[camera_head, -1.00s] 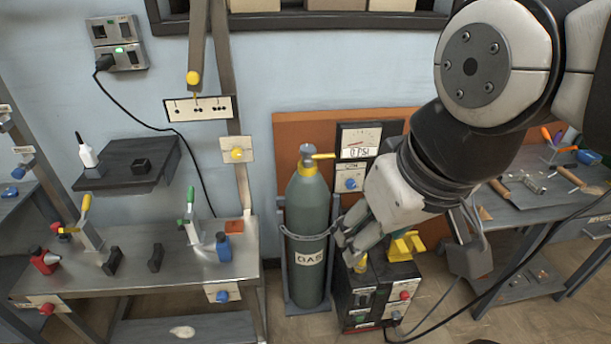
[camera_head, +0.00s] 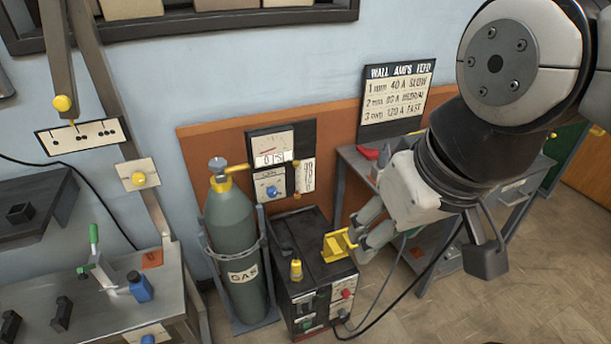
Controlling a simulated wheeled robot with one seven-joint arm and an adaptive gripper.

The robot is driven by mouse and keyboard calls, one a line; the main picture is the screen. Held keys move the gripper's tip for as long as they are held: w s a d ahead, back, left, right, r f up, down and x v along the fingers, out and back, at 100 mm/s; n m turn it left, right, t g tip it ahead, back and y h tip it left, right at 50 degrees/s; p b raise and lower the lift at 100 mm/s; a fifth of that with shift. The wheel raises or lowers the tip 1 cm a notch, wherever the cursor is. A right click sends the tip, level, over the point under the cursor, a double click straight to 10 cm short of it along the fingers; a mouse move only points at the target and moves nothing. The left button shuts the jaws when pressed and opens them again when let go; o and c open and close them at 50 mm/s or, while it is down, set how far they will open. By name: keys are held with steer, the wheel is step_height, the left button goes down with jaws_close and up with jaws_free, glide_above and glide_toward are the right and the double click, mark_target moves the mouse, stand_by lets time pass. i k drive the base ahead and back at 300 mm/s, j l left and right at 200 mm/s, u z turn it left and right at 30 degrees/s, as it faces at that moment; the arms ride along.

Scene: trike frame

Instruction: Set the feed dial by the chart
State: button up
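A chart (camera_head: 398,98) with a dark header hangs on the wall right of centre. Its lines seem to read "1 mm 40 A slow", "2 mm 80 A medium" and "3 mm 120 A fast", though the lettering is small. A black welder box (camera_head: 315,280) stands on the floor below it, with a yellow bracket (camera_head: 338,246) and a yellow knob (camera_head: 296,270) on top. A red knob (camera_head: 346,294) sits on its front; I cannot tell which control is the feed dial. My gripper (camera_head: 360,234) appears open and empty, its fingertips near the yellow bracket's right side in this view.
A grey-green gas cylinder (camera_head: 236,240) stands left of the box. A gauge panel (camera_head: 271,165) with a blue knob is on the orange board behind. A bench (camera_head: 355,160) stands behind my arm. A metal table (camera_head: 185,285) is at left. Cables trail across the floor at right.

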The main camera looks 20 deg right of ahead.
mark_target(342, 312)
steer(key=z, duration=0.4)
steer(key=j+z, duration=0.25)
steer(key=j, duration=0.3)
steer(key=k+j+z, duration=0.1)
steer(key=k+j, duration=0.15)
steer(key=j, duration=0.15)
steer(key=k+u, duration=0.2)
steer(key=k, duration=0.15)
